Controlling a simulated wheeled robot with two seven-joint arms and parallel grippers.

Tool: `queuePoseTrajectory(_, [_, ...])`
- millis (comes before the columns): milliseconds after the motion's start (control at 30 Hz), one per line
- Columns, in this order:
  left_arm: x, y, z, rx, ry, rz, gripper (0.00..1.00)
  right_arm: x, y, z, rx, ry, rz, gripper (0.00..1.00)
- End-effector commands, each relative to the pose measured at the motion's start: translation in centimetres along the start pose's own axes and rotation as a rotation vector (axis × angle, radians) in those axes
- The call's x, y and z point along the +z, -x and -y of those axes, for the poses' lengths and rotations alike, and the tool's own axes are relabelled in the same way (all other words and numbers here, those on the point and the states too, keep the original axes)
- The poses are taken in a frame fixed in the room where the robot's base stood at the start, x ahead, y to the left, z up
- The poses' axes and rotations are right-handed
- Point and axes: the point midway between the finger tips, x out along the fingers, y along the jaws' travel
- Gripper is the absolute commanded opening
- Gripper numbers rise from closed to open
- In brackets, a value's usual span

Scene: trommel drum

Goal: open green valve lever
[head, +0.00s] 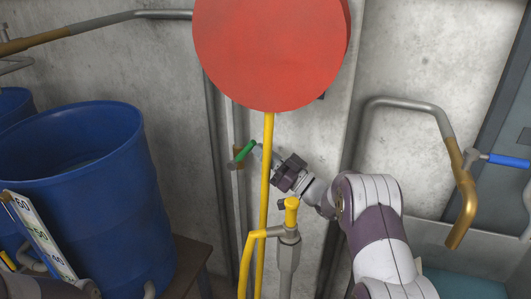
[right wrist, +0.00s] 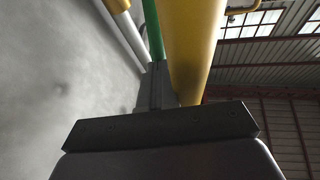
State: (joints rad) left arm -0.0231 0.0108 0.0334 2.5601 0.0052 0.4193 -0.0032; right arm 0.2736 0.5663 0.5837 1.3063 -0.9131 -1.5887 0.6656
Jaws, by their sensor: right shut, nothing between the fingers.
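The green valve lever (head: 243,152) slants up to the right beside the wall in the head view, just left of a yellow pole. It also shows in the right wrist view (right wrist: 153,32), straight ahead of the fingertips. My right gripper (head: 275,159) is shut and empty, with its fingers beside the yellow pole and close to the lever's upper end. In the right wrist view the closed fingers (right wrist: 157,84) point at the lever; I cannot tell whether they touch it. The pole hides part of the space between them. My left gripper is not in view.
The yellow pole (head: 265,205) carries a large red disc (head: 272,50) above my gripper. A yellow and grey pipe fitting (head: 289,235) stands below it. A blue barrel (head: 95,205) is on the left. A bent handrail (head: 458,180) and a blue lever (head: 508,160) are on the right.

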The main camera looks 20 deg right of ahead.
Motion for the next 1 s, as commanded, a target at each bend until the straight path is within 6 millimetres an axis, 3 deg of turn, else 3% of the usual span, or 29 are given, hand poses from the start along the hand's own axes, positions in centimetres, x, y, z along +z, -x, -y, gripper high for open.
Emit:
queuePoseTrajectory(300, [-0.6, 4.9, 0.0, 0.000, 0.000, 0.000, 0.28, -2.2, -2.9, 0.6, -0.002, 0.046, 0.218, 0.00])
queuePoseTrajectory(600, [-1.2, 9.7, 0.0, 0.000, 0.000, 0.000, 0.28, -2.6, -5.3, 1.1, -0.002, 0.089, 0.443, 0.00])
queuePoseTrajectory(1000, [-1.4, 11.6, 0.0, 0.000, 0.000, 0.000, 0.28, -1.8, -7.0, 1.4, -0.001, 0.103, 0.521, 0.00])
